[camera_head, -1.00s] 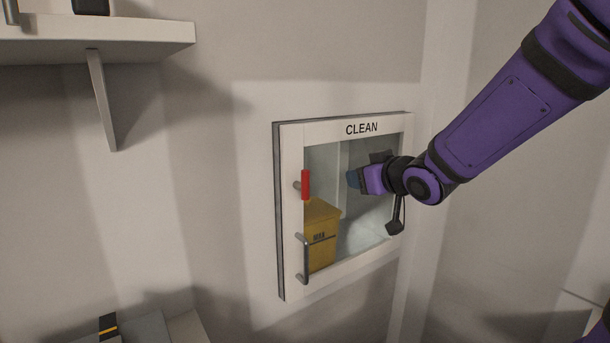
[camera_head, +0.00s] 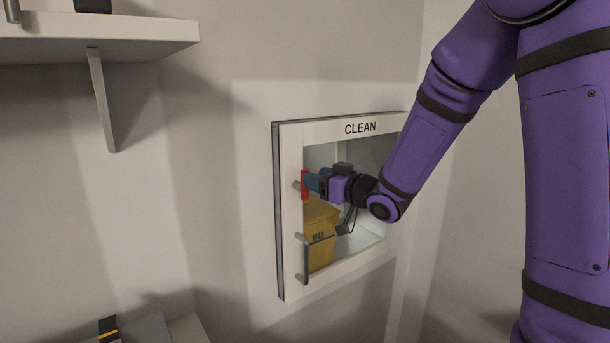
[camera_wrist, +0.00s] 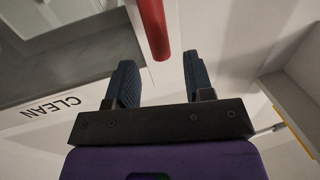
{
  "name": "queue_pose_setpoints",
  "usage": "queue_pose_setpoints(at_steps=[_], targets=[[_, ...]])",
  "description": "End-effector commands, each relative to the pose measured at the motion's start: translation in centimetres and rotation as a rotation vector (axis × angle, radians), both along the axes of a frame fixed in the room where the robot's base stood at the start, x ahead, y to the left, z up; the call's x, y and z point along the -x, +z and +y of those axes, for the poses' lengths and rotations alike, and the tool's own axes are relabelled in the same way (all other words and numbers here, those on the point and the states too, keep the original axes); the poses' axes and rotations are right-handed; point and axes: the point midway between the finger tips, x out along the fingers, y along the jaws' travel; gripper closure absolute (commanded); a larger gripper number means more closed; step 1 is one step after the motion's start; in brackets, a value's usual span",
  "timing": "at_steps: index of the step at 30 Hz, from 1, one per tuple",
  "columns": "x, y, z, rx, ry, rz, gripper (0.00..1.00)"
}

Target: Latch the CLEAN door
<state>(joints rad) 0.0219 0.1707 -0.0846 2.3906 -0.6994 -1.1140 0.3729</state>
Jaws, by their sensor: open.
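The CLEAN door (camera_head: 361,128) is a white frame with a clear pane, set in the wall and standing in its frame. A red latch handle (camera_head: 305,186) hangs upright on its left side; it also shows in the wrist view (camera_wrist: 152,28). A grey bar handle (camera_head: 303,259) is below it. My gripper (camera_head: 310,181) is at the red handle, in front of the pane. In the wrist view my gripper (camera_wrist: 157,82) is open, with the red handle's end just ahead of the gap between its fingers. Contact cannot be told.
A yellow box (camera_head: 320,240) sits behind the pane. A shelf (camera_head: 100,42) juts from the wall at upper left. A grey case with a black and yellow strap (camera_head: 135,332) lies at lower left. The wall around the door is clear.

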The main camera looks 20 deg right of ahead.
Motion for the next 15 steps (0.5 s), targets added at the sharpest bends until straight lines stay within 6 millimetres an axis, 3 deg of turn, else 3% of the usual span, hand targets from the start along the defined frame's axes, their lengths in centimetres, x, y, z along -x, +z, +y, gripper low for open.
queue_pose_setpoints(at_steps=[6, 15], targets=[[-2.8, 0.0, 1.7, 0.001, 0.002, 0.0, 0.52], [-4.1, 0.0, 2.3, 0.0, 0.0, -0.001, 0.52]])
